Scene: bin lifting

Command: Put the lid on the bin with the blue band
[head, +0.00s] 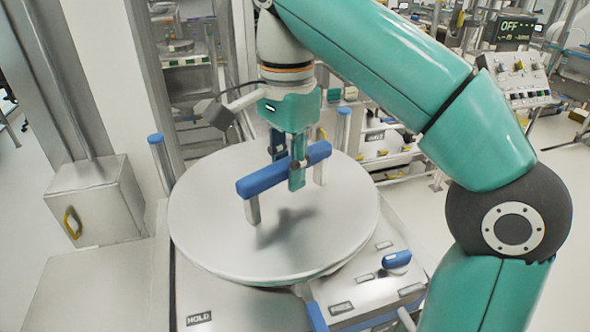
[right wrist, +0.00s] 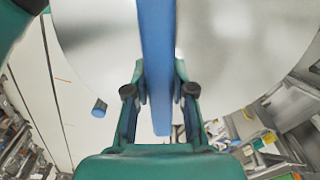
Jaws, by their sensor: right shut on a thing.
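The lid (head: 335,240) is a large round grey disc with a blue bar handle (head: 262,179) on two metal posts. My right gripper (head: 289,172) points down from above and is shut on the middle of the handle. In the right wrist view the blue bar (right wrist: 157,50) runs between the two fingers (right wrist: 160,91), with the grey lid (right wrist: 235,45) behind it. The lid looks roughly level over a pale stand; I cannot tell whether it touches it. No bin with a blue band can be made out. My left gripper is not in view.
A grey box (head: 98,203) with a yellow handle is on the left. A control panel (head: 517,82) and shelves are behind.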

